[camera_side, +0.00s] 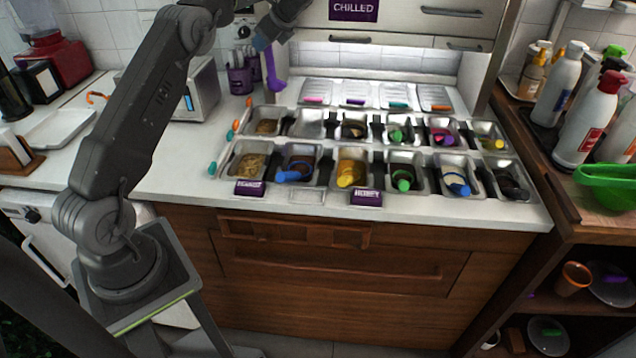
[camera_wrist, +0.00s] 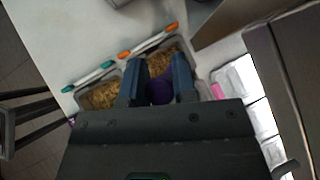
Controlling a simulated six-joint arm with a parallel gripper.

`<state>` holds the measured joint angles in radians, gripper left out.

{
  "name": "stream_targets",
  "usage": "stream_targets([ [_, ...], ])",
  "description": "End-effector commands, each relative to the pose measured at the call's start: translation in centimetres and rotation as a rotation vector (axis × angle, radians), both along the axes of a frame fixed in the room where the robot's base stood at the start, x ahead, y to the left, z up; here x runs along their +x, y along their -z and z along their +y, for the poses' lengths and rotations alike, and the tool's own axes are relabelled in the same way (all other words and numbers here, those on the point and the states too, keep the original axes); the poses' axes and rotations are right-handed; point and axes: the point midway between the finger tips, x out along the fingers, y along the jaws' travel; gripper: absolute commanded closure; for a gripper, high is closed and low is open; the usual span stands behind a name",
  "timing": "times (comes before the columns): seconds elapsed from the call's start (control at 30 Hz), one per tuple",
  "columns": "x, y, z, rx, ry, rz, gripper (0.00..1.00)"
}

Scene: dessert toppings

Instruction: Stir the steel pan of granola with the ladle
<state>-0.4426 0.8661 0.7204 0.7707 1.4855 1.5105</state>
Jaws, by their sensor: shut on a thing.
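My gripper (camera_side: 263,42) is shut on a purple ladle (camera_side: 271,72), which hangs down above the back left of the pans. In the wrist view the ladle (camera_wrist: 160,90) shows between my two fingers (camera_wrist: 159,88). Two steel pans at the left end hold brown, crumbly food: the back left pan (camera_side: 267,126) and the front left pan (camera_side: 250,158). Both show in the wrist view, the back one (camera_wrist: 163,60) partly behind the ladle and fingers, the front one (camera_wrist: 102,96) to their left. I cannot tell for certain which holds granola.
Several other steel pans hold toppings, some with coloured ladles such as a blue one (camera_side: 292,175) and a yellow one (camera_side: 346,180). A purple holder (camera_side: 240,78) stands behind at left, next to a steel appliance (camera_side: 190,90). Bottles (camera_side: 590,120) stand at far right.

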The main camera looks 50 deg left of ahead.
Motion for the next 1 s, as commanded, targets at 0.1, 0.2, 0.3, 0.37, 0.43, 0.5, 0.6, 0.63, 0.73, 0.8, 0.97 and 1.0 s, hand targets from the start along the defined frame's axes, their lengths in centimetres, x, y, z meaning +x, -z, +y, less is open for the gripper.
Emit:
stream_targets([
  [0.1,-1.0,0.8,1.7,0.0,-0.103,0.001,1.0],
  [0.2,-1.7,1.4,2.6,0.0,-0.17,0.001,1.0],
  [0.3,-1.6,2.5,2.4,0.0,-0.161,0.0,1.0],
  [0.37,-1.6,2.9,2.4,-0.001,-0.162,0.001,1.0],
  [0.43,-1.6,3.2,2.4,0.0,-0.161,-0.001,1.0],
  [0.5,-1.6,3.3,2.4,0.001,-0.16,-0.001,1.0],
  [0.6,-1.6,3.4,2.4,0.001,-0.16,-0.002,1.0],
  [0.63,-1.5,3.4,2.4,0.001,-0.159,-0.001,1.0],
  [0.73,-1.5,3.4,2.4,0.001,-0.159,-0.001,1.0],
  [0.8,-1.5,3.4,2.4,0.001,-0.159,-0.001,1.0],
  [0.97,-1.5,3.4,2.4,0.001,-0.158,-0.001,1.0],
  [1.0,-1.5,3.4,2.4,0.001,-0.158,-0.001,1.0],
])
